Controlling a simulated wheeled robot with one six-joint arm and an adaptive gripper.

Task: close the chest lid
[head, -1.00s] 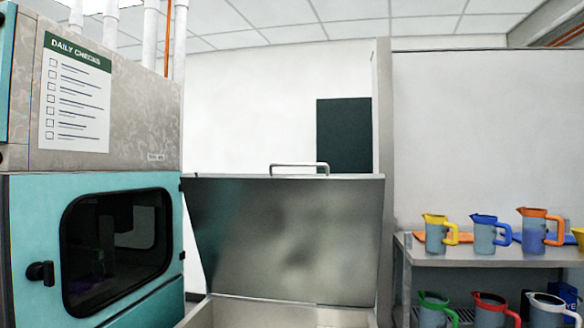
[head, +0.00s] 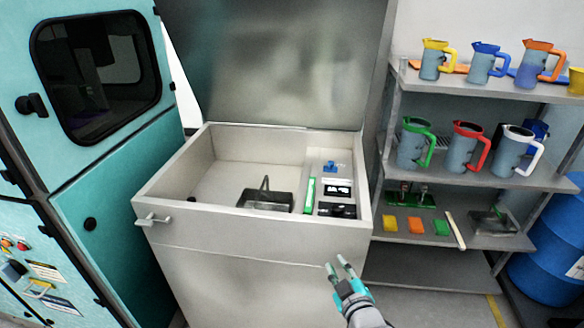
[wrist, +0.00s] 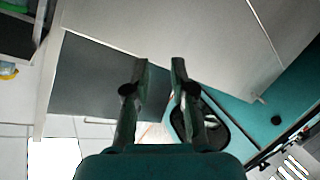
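The chest (head: 250,240) is a pale grey box in the middle of the head view. Its metal lid (head: 290,70) stands open, tilted back behind the box, with its top edge out of the picture. My gripper (head: 340,262) is in front of the chest's right front side, below the rim, with its fingers apart and nothing between them. In the wrist view the two fingers (wrist: 160,65) are also apart and empty. The lid's handle is not in the head view now.
Inside the chest are a dark metal tray (head: 264,200) and a side panel with a green strip (head: 309,195). A teal cabinet (head: 110,180) stands close on the left. A shelf (head: 470,180) with several jugs stands at the right, and a blue barrel (head: 545,250) beyond it.

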